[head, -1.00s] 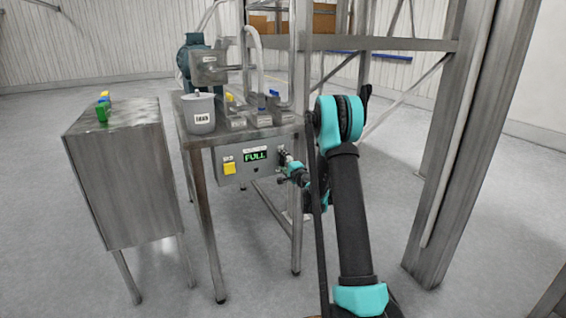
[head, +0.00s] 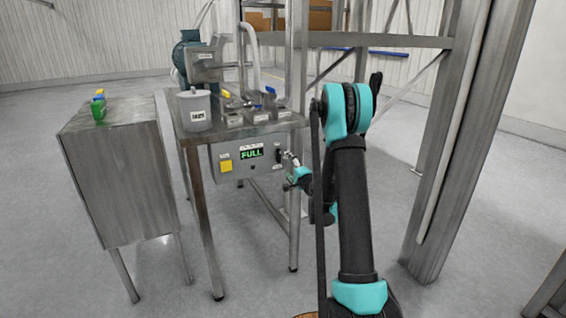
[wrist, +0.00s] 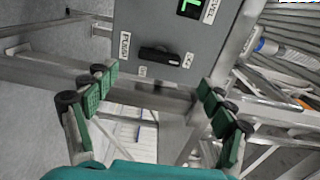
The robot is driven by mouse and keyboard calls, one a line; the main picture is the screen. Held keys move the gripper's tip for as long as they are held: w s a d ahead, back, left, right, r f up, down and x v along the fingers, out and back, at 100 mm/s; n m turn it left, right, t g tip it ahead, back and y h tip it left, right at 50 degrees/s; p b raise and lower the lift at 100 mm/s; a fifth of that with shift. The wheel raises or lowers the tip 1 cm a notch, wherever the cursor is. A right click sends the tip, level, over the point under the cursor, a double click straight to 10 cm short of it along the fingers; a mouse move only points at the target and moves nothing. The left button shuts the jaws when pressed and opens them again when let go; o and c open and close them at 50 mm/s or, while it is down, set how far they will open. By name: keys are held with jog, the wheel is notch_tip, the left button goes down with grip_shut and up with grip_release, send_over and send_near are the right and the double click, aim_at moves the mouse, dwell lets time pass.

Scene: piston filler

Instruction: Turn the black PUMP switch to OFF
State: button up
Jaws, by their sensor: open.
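The black PUMP switch (wrist: 160,56) is on the grey control box (wrist: 215,25), beside a PUMP label (wrist: 125,46). Its bar lies nearly level across the wrist picture, with a small ON label (wrist: 143,72) below it and another label, too small to read surely, to its right. My gripper (wrist: 155,95) is open and empty, its green-padded fingers apart on either side below the switch in the picture. The switch is not between the pads. In the head view, my gripper (head: 289,160) is close in front of the right end of the control box (head: 228,178).
The box hangs under a steel table (head: 250,130) with a pot (head: 195,110) and filler parts. A steel cabinet (head: 120,185) stands left; a steel post (head: 455,150) stands right.

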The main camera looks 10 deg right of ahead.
jog(key=shift+v, duration=1.8)
